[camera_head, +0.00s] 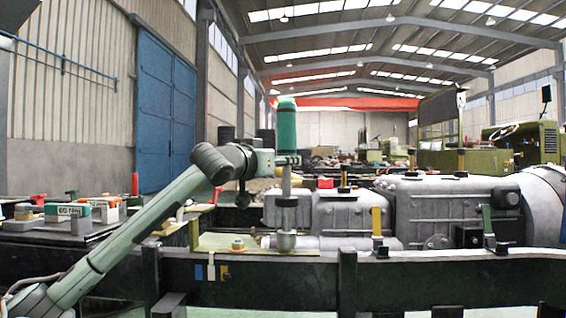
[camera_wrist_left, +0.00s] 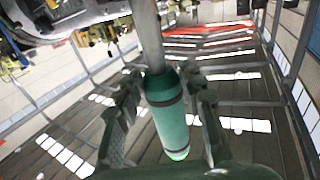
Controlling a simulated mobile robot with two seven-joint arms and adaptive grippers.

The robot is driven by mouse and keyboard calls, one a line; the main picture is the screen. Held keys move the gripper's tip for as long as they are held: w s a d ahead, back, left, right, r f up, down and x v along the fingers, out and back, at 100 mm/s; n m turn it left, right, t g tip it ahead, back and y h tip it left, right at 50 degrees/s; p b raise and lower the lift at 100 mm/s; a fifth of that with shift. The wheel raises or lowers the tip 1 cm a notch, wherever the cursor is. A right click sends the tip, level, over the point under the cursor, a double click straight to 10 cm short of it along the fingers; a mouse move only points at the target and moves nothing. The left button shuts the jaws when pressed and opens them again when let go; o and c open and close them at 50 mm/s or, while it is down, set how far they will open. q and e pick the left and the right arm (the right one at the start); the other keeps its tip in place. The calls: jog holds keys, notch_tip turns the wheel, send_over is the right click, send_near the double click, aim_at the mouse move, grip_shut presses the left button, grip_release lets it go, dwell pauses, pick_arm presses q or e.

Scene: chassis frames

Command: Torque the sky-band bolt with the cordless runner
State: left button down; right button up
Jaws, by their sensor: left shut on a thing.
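My left gripper (camera_head: 286,160) is shut on the cordless runner, an upright tool with a green body (camera_head: 287,125) and a grey shaft (camera_head: 286,185). Its wide lower end reaches down beside the grey gearbox housing, at the pale plate (camera_head: 215,240) on the dark chassis rail. I cannot tell whether it touches anything there. In the left wrist view the runner's green body (camera_wrist_left: 168,120) lies between both fingers. A bolt-like part with a yellowish band (camera_head: 238,245) stands on the plate left of the runner. No sky-band bolt can be made out for certain. My right gripper is not in view.
White, blue and yellow marks (camera_head: 211,272) sit on the rail's front face. The gearbox housing (camera_head: 345,215) fills the right of the rail. Upright yellow (camera_head: 376,222) and green (camera_head: 487,220) pieces stand along it. Several small boxes (camera_head: 73,210) stand on a surface at left.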

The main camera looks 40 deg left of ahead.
aim_at(282, 132)
pick_arm(q)
jog(key=shift+f+b, duration=0.4)
jog(key=shift+b, duration=0.05)
dwell(1.0)
jog(key=shift+f, duration=0.45)
jog(key=shift+d+r+p, duration=0.1)
jog(key=shift+p, duration=0.35)
dwell(1.8)
jog(key=shift+r, duration=0.2)
jog(key=shift+r+p, duration=1.65)
notch_tip(282, 132, up, 5)
jog(key=p, duration=0.5)
jog(key=shift+f, duration=0.15)
